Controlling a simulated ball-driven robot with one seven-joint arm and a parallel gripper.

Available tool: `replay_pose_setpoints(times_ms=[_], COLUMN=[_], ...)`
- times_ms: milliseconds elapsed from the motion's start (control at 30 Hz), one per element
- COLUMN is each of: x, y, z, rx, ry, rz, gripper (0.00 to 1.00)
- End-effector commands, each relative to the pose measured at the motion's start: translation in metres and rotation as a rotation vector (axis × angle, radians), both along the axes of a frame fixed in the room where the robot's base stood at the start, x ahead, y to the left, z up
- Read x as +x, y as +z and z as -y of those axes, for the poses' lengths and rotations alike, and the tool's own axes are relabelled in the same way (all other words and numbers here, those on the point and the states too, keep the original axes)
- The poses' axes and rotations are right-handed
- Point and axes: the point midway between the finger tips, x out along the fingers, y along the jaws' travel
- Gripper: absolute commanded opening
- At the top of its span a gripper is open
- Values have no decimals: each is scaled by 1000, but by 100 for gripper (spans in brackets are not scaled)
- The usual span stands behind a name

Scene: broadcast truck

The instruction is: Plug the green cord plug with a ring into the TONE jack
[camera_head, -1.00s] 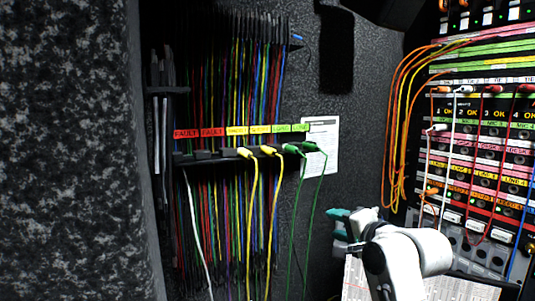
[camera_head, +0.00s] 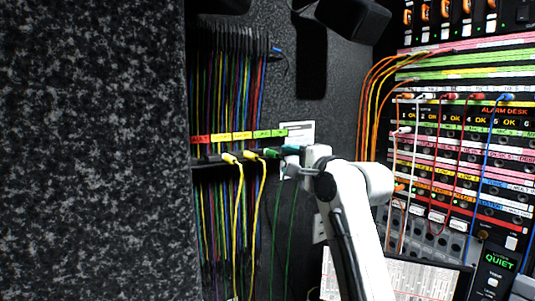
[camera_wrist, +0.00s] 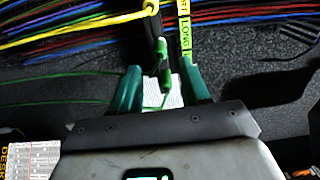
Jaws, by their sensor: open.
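Two green cord plugs hang side by side from the dark holder bar, and show in the wrist view as an upper plug (camera_wrist: 160,48) and a lower plug (camera_wrist: 165,76). In the head view, one green plug (camera_head: 271,153) shows just left of my gripper (camera_head: 290,152), which hides the other. My gripper (camera_wrist: 160,68) is open, its teal fingers on either side of the lower green plug; I cannot tell whether they touch it. I cannot tell which plug has a ring. The jack panel (camera_head: 450,150) stands at the right; no TONE label is readable.
Yellow plugs (camera_head: 231,158) hang left of the green ones, under red, yellow and green labels. Green cords (camera_head: 291,230) hang below. Orange cords (camera_head: 365,110) loop left of the jack panel, and red, white and blue cords cross its face. A speckled wall (camera_head: 90,150) fills the left.

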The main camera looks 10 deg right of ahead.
Motion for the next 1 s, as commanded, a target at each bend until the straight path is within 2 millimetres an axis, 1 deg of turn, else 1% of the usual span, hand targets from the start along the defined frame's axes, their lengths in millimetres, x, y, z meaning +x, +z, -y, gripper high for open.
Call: replay_pose_setpoints(times_ms=[167,467,500,700,833,1000], x=[11,47,52,73,81,85], y=[0,0,3,2,2,0], z=[-4,-16,-18,-25,-27,-28], rx=[-1,-2,-1,0,-1,-1], ry=[1,1,2,1,1,0], rz=[-1,-2,-2,-2,0,0], gripper=[46,46,46,46,46,46])
